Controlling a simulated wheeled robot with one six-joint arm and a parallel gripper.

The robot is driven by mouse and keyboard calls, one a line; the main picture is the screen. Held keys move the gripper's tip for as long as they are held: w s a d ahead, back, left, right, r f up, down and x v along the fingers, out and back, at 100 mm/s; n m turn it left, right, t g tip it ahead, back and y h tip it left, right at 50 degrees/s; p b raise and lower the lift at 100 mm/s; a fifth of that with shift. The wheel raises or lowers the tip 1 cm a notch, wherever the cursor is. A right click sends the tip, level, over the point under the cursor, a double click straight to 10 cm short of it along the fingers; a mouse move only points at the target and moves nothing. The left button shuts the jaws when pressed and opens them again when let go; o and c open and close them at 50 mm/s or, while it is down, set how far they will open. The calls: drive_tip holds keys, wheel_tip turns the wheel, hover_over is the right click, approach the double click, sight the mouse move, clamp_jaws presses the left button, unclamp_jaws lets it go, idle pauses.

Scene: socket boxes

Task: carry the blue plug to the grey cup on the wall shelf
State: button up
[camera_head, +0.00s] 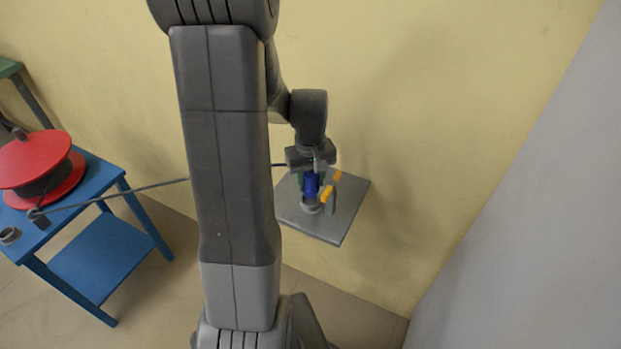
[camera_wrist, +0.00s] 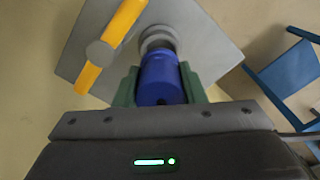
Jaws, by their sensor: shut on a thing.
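The blue plug (camera_head: 311,185) is between the green fingers of my gripper (camera_head: 312,182), which is shut on it. In the wrist view the plug (camera_wrist: 159,78) sits between both fingers (camera_wrist: 158,88), its far end at the grey cup (camera_wrist: 158,38). The grey cup (camera_head: 311,206) stands on the grey wall shelf (camera_head: 345,205), directly below the plug in the head view. The plug looks in line with the cup; I cannot tell how deep it sits in it. My gripper hides part of the plug.
An orange bar on a grey post (camera_head: 331,188) stands on the shelf close beside the cup. A dark cable (camera_head: 130,192) runs from a red reel (camera_head: 38,165) on a blue table (camera_head: 98,262) to the plug. A grey wall (camera_head: 530,210) is at the right.

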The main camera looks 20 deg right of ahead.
drive_tip(key=shift+s, duration=0.1)
drive_tip(key=shift+f, duration=0.15)
idle(0.3)
drive_tip(key=shift+f+b, duration=0.8)
drive_tip(key=shift+f, duration=0.05)
drive_tip(key=shift+f, duration=0.1)
drive_tip(key=shift+f+b, duration=0.5)
drive_tip(key=shift+f, duration=0.05)
drive_tip(key=o, duration=1.1)
drive_tip(key=shift+r, duration=0.15)
